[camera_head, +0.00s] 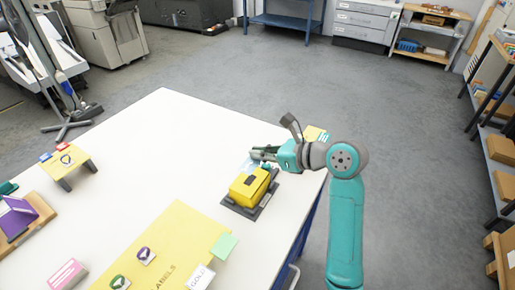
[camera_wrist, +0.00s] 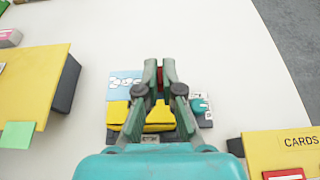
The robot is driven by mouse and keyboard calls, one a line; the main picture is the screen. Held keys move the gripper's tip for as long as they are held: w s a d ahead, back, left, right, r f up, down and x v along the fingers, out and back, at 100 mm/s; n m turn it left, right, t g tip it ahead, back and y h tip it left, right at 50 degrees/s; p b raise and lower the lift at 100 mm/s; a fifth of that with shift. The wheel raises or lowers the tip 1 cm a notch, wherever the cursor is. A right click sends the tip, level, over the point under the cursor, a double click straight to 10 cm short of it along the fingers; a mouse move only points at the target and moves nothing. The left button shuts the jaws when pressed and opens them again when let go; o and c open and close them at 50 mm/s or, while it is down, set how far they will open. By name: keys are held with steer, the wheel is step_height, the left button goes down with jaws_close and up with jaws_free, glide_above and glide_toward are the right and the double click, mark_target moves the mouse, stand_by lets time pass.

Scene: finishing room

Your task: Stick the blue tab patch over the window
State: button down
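In the head view a yellow box (camera_head: 249,186) with a dark rectangular opening on top sits on a dark base (camera_head: 232,206) near the table's right edge. My gripper (camera_head: 256,154) is at its far side, close above it. In the wrist view the gripper (camera_wrist: 160,70) has its fingers nearly together with a small dark red piece (camera_wrist: 160,83) between the tips. Behind the fingers are the yellow box (camera_wrist: 117,113) and a light-blue printed sheet (camera_wrist: 124,84).
A yellow labels board (camera_head: 185,230) with shield stickers and a green tab (camera_head: 223,246) lies in front. A purple item (camera_head: 18,217) and a pink block (camera_head: 68,274) are at the left. A yellow cards stand (camera_wrist: 262,147) is close by. The table's middle is clear.

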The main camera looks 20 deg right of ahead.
mark_target(259, 173)
steer(key=shift+f, duration=2.5)
steer(key=shift+f, duration=0.55)
stand_by(0.4)
steer(key=shift+r, duration=0.15)
steer(key=c, duration=0.9)
jaws_free()
steer(key=shift+r, duration=0.2)
steer(key=shift+r, duration=3.85)
